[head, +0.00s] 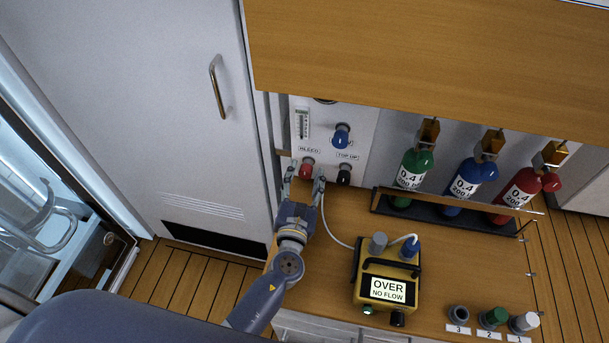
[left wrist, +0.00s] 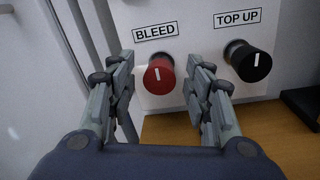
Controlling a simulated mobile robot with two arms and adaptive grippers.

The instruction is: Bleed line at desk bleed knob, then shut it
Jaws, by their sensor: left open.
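The red bleed knob (head: 306,168) sits low on the white panel (head: 361,120) under a BLEED label. In the left wrist view the bleed knob (left wrist: 159,75) has its white mark nearly upright. My left gripper (head: 304,183) is open, with its fingers pointing at the panel on either side of the red knob. In the left wrist view my left gripper (left wrist: 163,85) frames the knob with a gap at each side, and I see no contact. The yellow meter (head: 387,284) on the desk reads OVER, NO FLOW. My right gripper is not in view.
A black TOP UP knob (head: 344,174) is close to the right of the bleed knob, with a blue knob (head: 341,137) above. Green (head: 412,178), blue and red bottles stand in a rack at right. A white hose runs over the desk (head: 450,262) to the meter.

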